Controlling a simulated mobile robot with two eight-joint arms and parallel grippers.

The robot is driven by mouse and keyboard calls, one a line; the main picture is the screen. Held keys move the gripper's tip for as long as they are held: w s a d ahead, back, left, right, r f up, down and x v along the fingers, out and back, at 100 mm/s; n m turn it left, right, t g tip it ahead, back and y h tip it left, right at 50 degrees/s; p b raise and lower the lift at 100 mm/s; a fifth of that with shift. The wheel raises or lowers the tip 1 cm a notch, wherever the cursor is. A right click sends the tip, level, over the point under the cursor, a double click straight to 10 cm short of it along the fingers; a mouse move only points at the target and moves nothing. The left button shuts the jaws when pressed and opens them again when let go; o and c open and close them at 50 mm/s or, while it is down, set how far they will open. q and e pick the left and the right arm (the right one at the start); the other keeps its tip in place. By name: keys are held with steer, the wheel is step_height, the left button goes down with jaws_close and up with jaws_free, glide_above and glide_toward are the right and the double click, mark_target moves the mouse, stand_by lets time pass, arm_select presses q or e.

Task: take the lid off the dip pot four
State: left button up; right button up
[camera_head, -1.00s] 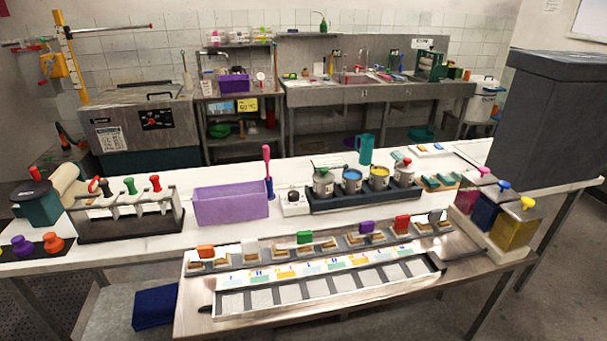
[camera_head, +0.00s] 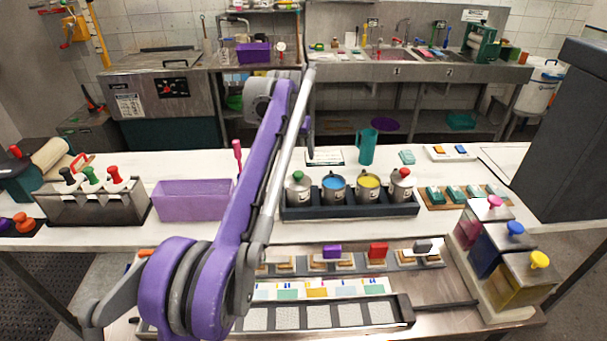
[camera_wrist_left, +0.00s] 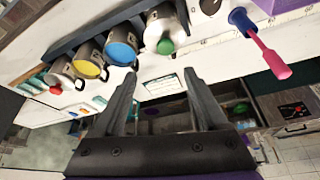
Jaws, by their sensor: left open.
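Several grey dip pots stand in a row in a dark rack (camera_head: 350,208). The right-end pot (camera_head: 402,192), seemingly pot four, has a grey lid with a red knob (camera_head: 403,172); its label is too small to read. It is at the far left in the left wrist view (camera_wrist_left: 62,68). The left-end pot (camera_head: 298,195) has a lid with a green knob. The two middle pots are open, with blue (camera_head: 333,183) and yellow (camera_head: 369,181) contents. My left gripper (camera_wrist_left: 161,73) is open and empty, apart from the pots. In the head view I cannot make out its fingers.
A purple bin (camera_head: 193,201) and a rack of stoppered vessels (camera_head: 92,197) stand left. A teal jug (camera_head: 367,146) stands behind the pots. Tanks with coloured knobs (camera_head: 500,250) stand front right. A tray of small blocks (camera_head: 463,196) lies right of the rack.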

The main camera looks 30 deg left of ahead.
arm_select(q)
glide_above(298, 174)
steer(key=s, duration=0.1)
steer(key=f, duration=0.3)
steer(key=d+f, duration=0.1)
steer(key=f, duration=0.1)
steer(key=shift+s+f, duration=0.1)
steer(key=shift+f, duration=0.1)
steer(key=f, duration=0.1)
steer(key=a+f, duration=0.1)
steer(key=f, duration=0.1)
steer(key=shift+f+b, duration=0.2)
steer(key=shift+b, duration=0.15)
steer(key=shift+w+f, duration=0.5)
steer(key=shift+f, duration=0.15)
steer(key=shift+c, duration=0.3)
jaws_close()
